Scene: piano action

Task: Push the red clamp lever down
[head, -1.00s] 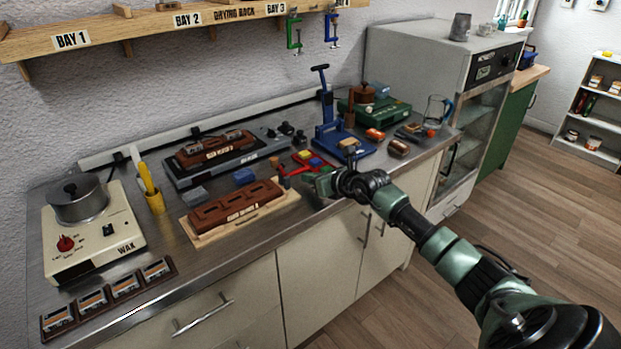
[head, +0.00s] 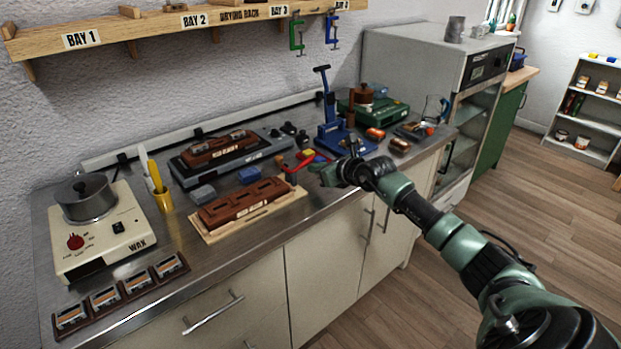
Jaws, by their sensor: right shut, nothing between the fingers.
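My right gripper (head: 317,173) is shut and empty, just right of the lever near the bench's front edge. Its fingertips look close to the lever, but I cannot tell whether they touch. The gripper hides part of the bench behind it. My left gripper is out of view.
The brown mold (head: 243,203) lies on a wooden board left of the lever. A blue press (head: 333,138) stands behind my right gripper. A blue block (head: 249,175) and a second mold (head: 218,148) sit farther back. A wax pot (head: 86,197) is at the left.

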